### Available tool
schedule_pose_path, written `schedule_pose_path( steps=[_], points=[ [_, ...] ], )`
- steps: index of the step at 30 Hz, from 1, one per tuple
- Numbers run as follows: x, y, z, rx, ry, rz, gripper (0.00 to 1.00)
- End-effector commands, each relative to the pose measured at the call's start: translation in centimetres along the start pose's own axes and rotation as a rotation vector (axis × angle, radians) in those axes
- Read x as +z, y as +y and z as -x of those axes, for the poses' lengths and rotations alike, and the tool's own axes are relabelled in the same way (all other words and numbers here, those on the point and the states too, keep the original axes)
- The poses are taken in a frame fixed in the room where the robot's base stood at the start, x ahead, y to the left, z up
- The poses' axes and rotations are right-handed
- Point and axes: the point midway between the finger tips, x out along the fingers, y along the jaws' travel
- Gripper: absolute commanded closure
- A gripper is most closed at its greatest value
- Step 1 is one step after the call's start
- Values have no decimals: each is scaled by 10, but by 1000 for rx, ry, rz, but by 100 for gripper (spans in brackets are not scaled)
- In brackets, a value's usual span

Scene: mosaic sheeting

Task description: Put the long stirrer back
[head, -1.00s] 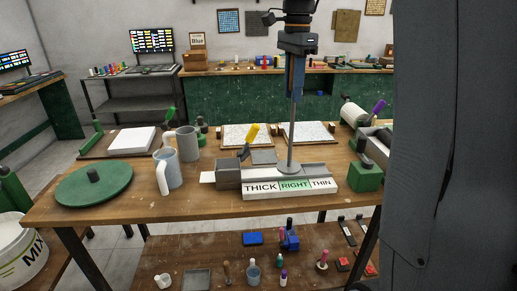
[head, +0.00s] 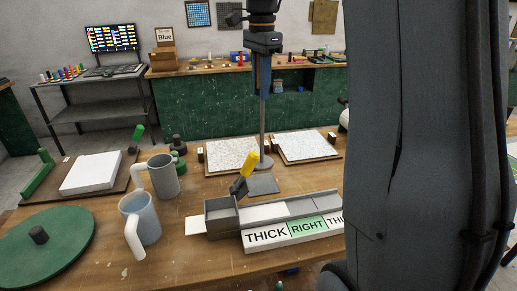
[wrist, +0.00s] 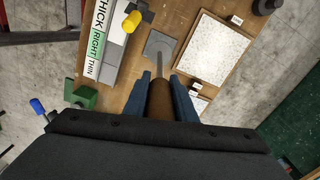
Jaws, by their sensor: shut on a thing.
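The long stirrer is a thin grey rod (head: 262,120) with a flat disc at its lower end and a brown handle (wrist: 158,100). My gripper (head: 262,76) is shut on the handle, its blue fingers on both sides in the wrist view (wrist: 162,95). The stirrer hangs upright. In the head view its disc appears between two speckled panels (head: 231,155) (head: 307,145), behind a grey square plate (head: 262,185). I cannot tell whether the disc touches the table.
A grey trough (head: 300,208) with a THICK/RIGHT/THIN label (head: 266,234) and a yellow-handled tool (head: 249,162) stand in front. Two mugs (head: 140,220) (head: 164,177) and a green disc (head: 70,215) are at left. My own dark body hides the right side of the head view.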

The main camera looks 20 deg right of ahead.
Motion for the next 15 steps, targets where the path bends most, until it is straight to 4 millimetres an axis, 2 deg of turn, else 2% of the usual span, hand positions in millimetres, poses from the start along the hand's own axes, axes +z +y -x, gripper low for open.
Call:
schedule_pose_path(
  steps=[6, 11, 15],
  points=[
    [1, 1, -36, 3, -1, 2, 100],
    [1, 1, -48, 2, -1, 1, 100],
    [0, 1, -67, 4, -1, 0, 100]
  ],
)
